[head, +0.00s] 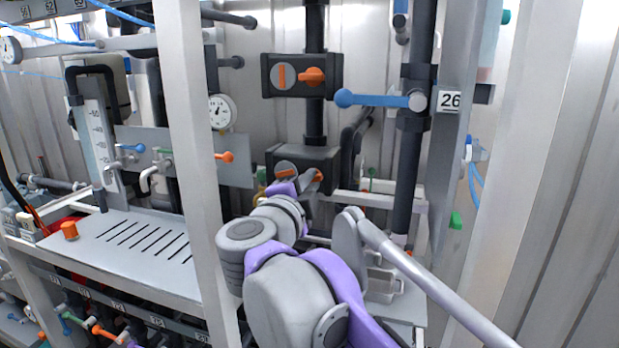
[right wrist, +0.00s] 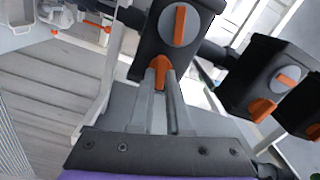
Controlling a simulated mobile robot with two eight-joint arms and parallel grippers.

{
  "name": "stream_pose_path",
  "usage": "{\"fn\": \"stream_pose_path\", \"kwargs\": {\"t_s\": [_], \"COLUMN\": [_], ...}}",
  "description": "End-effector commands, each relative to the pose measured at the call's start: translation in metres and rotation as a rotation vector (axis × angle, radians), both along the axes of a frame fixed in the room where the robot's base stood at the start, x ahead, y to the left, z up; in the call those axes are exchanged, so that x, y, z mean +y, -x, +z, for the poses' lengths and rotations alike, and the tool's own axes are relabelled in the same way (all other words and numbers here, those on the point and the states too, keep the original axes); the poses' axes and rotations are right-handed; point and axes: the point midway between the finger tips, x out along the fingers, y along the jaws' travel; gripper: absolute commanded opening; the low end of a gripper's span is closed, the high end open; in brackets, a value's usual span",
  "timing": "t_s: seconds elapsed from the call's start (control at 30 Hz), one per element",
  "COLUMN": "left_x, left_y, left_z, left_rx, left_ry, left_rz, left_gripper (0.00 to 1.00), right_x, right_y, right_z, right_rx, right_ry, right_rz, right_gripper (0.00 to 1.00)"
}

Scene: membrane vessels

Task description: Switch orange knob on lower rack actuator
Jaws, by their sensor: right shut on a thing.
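The lower rack actuator (head: 322,158) is a black box on a dark vertical pipe, partly hidden behind my right arm in the head view. Its orange knob (head: 319,175) shows just past my right gripper (head: 308,182). In the right wrist view the black actuator (right wrist: 150,42) has a round grey dial with an orange bar (right wrist: 180,25). Below the dial, the two fingers of my right gripper (right wrist: 160,82) are closed around the orange knob (right wrist: 160,63). My left gripper is in neither view.
An upper actuator (head: 290,62) with an orange knob sits above on the same pipe. A blue lever (head: 370,99) sticks out at right. A white upright post (head: 196,150) stands left of my arm. More black actuators (right wrist: 250,75) show in the right wrist view.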

Motion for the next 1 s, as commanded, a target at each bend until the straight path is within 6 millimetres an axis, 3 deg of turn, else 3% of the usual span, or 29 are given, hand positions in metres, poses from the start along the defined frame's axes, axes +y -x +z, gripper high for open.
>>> {"fn": "stream_pose_path", "kwargs": {"t_s": [0.4, 1.0], "left_x": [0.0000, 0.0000], "left_y": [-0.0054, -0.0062], "left_z": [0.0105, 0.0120], "left_rx": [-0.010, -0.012], "left_ry": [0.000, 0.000], "left_rz": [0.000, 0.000], "left_gripper": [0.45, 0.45], "right_x": [0.0000, 0.0001], "right_y": [-0.0001, 0.0001], "right_z": [-0.0005, -0.0015], "right_rx": [-0.076, -0.094], "right_ry": [-0.236, -0.293], "right_rz": [0.001, 0.001], "right_gripper": [0.00, 0.00]}}
